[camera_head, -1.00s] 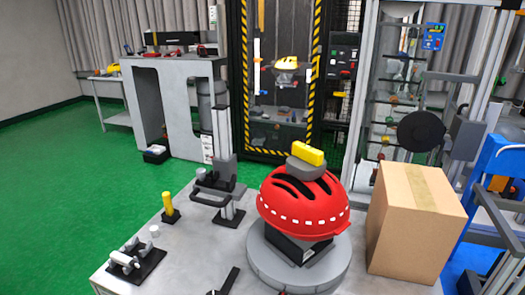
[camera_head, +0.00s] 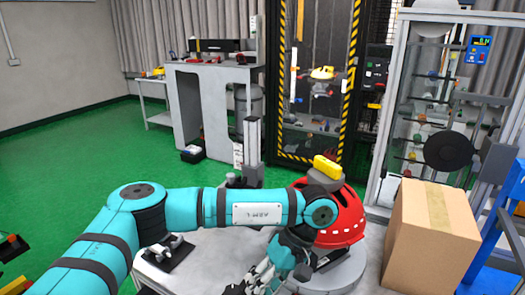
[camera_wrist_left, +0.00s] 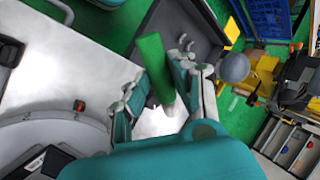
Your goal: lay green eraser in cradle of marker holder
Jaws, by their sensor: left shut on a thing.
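My left gripper (camera_head: 264,278) is low at the front of the table in the head view, with its fingertips hard to make out. In the left wrist view my left gripper (camera_wrist_left: 163,82) is shut on a long green piece, which I take to be the green eraser (camera_wrist_left: 152,55). The eraser sticks out beyond the fingers. A small black-based fixture with light grey parts (camera_head: 172,250) stands at the table's left, partly behind my left arm. It may be the marker holder, but I cannot tell its cradle clearly. My right gripper is not in view.
A red helmet (camera_head: 342,222) with a yellow block (camera_head: 327,168) above it stands on a round grey plate. A cardboard box (camera_head: 432,235) stands to its right. My left arm covers much of the table. A dark grey tray (camera_wrist_left: 190,20) shows in the wrist view.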

